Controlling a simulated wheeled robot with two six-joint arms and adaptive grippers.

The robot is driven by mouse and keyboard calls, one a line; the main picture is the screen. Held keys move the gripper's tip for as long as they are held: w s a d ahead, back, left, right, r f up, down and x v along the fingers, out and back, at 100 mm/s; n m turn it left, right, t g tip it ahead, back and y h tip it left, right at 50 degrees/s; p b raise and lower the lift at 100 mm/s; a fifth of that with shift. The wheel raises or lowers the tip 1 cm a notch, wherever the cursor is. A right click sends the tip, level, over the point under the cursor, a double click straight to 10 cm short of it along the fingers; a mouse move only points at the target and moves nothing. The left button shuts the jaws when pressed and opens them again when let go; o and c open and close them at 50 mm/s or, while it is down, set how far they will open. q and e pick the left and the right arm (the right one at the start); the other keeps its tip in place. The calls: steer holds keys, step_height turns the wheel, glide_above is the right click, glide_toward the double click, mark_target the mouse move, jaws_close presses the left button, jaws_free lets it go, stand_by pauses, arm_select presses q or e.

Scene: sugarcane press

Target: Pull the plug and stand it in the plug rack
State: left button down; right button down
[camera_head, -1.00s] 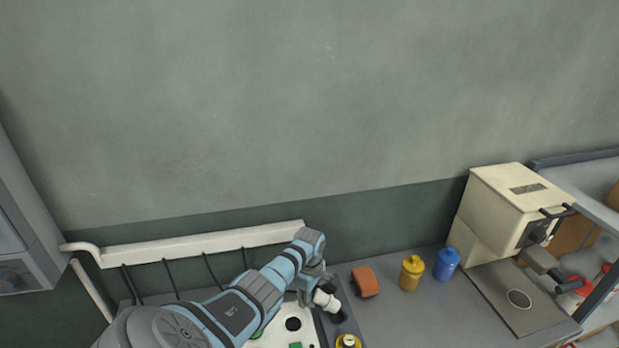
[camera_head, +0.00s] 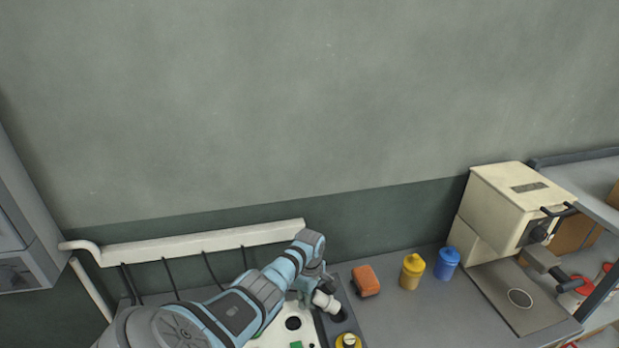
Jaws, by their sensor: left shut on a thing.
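My left gripper (camera_head: 318,291) is shut on a white plug (camera_head: 325,301), which is tilted. The plug is over or at the left edge of a dark rack (camera_head: 352,325); I cannot tell if it touches the rack. A yellow-topped piece (camera_head: 348,341) stands at the near end of the rack, cut by the picture's bottom edge. A pale panel (camera_head: 268,340) with a dark round hole (camera_head: 293,323) and green patches lies left of the rack, partly hidden by my left arm. My right gripper is not in view.
An orange block (camera_head: 365,281), a yellow bottle (camera_head: 412,271) and a blue bottle (camera_head: 446,263) stand on the grey counter (camera_head: 420,315) to the right. A cream machine (camera_head: 505,212) stands farther right. A white rail (camera_head: 200,243) with dark cables runs along the wall behind.

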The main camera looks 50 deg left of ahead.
arm_select(q)
steer(key=shift+f, duration=0.35)
steer(key=c, duration=1.5)
jaws_free()
steer(key=shift+r, duration=0.1)
steer(key=shift+r, duration=0.3)
steer(key=shift+r+p, duration=0.55)
steer(key=shift+r, duration=4.65)
steer(key=shift+f, duration=0.1)
